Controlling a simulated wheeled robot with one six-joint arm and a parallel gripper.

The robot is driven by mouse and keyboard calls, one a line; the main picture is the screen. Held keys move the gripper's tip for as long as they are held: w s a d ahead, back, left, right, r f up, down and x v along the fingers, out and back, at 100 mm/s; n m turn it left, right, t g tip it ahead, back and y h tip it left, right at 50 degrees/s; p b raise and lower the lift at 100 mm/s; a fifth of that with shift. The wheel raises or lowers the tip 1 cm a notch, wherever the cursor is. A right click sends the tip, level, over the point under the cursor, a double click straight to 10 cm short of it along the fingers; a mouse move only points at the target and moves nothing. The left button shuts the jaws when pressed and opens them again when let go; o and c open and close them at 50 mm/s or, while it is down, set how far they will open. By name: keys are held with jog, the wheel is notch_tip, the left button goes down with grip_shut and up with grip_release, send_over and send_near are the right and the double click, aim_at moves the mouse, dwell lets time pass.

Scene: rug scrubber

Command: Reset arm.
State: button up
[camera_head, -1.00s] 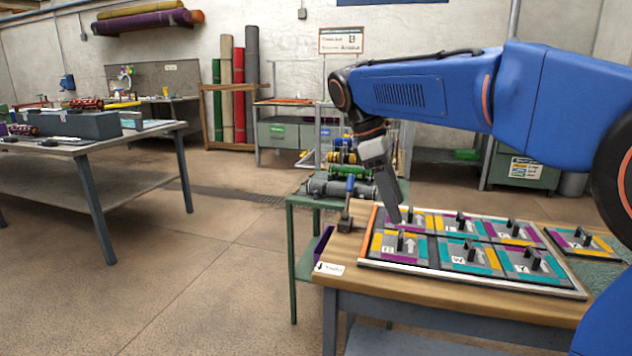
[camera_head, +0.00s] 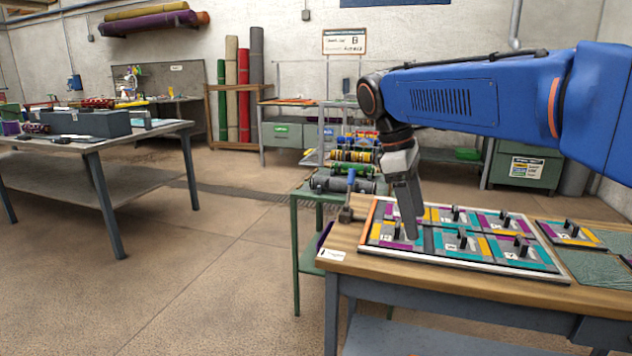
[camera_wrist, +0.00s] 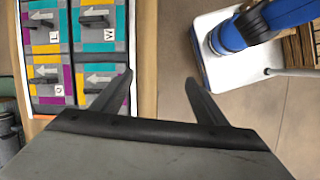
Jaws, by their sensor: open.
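My blue arm reaches in from the right in the head view. My gripper (camera_head: 413,232) hangs fingers-down over the left part of the board (camera_head: 558,279) on the wooden table. In the wrist view, my gripper (camera_wrist: 158,78) has its two fingers spread apart with nothing between them. The left finger overlaps the board's edge, and the right finger is over the floor. The board carries several coloured patterned tiles with black handles, white arrows and letters. From the head view I cannot tell whether the fingertips touch a tile.
The wooden table (camera_head: 460,286) holds a further tile (camera_head: 569,232) and a grey-green mat (camera_head: 592,268) right of the board. A green stand (camera_head: 297,240) with a grey cylindrical tool (camera_head: 345,184) adjoins its left. A metal workbench (camera_head: 95,155) stands far left. Floor between is clear.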

jog(key=s+d+f+m+t+y, duration=0.1)
jog(key=s+d+f+m+t, duration=0.1)
jog(key=s+f, duration=0.4)
jog(key=s+d+f+m+t+y, duration=0.1)
jog(key=s+d+f+m, duration=0.2)
jog(key=s+f+m, duration=0.3)
jog(key=s+d+f+m+t+y, duration=0.1)
jog(key=s+d+f+m+t, duration=0.1)
jog(key=s+f, duration=0.5)
jog(key=s+d+m, duration=0.1)
jog(key=s+m, duration=0.1)
jog(key=shift+s+d+m+t+y, duration=0.3)
jog(key=shift+s+m, duration=0.1)
